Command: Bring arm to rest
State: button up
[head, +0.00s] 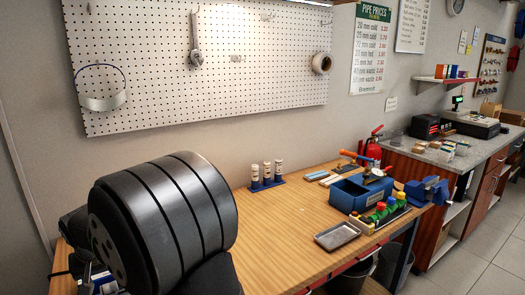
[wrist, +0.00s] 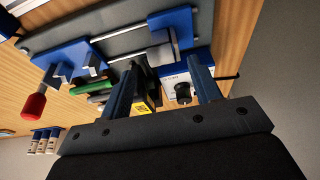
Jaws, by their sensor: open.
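My gripper (wrist: 163,82) shows in the wrist view, its two dark fingers apart. No object is clearly held between them. A black item with a yellow label shows behind the gap, next to a white and blue device (wrist: 181,86) with a black knob. I cannot tell how far these are from the fingertips. In the head view, a thick dark section of my arm (head: 165,220) fills the lower left and hides the table behind it. My gripper cannot be made out there.
The wooden table (head: 285,245) holds a bottle rack (head: 267,184), a blue bin (head: 350,196), a metal tray (head: 337,236) and a blue vise (head: 427,191). The wrist view shows a blue clamp with a red handle (wrist: 34,107). A pegboard (head: 250,90) hangs on the wall behind.

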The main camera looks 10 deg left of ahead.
aim_at(110, 288)
jog(key=x, duration=0.5)
jog(key=shift+s, duration=0.1)
jog(key=shift+r, duration=0.1)
jog(key=w+v, duration=0.1)
jog(key=v, duration=1.7)
jog(key=x, duration=1.2)
jog(key=s+x, duration=0.1)
jog(key=x, duration=0.5)
jog(key=shift+f, duration=0.35)
notch_tip(110, 288, up, 7)
jog(key=shift+w+a+r, duration=0.1)
jog(key=shift+r, duration=0.1)
jog(key=w+d+m+g+h, duration=0.1)
jog(key=w+d, duration=0.1)
jog(key=w, duration=1.2)
jog(key=shift+d+f, duration=0.4)
jog(key=shift+f, duration=0.1)
jog(key=shift+w, duration=0.15)
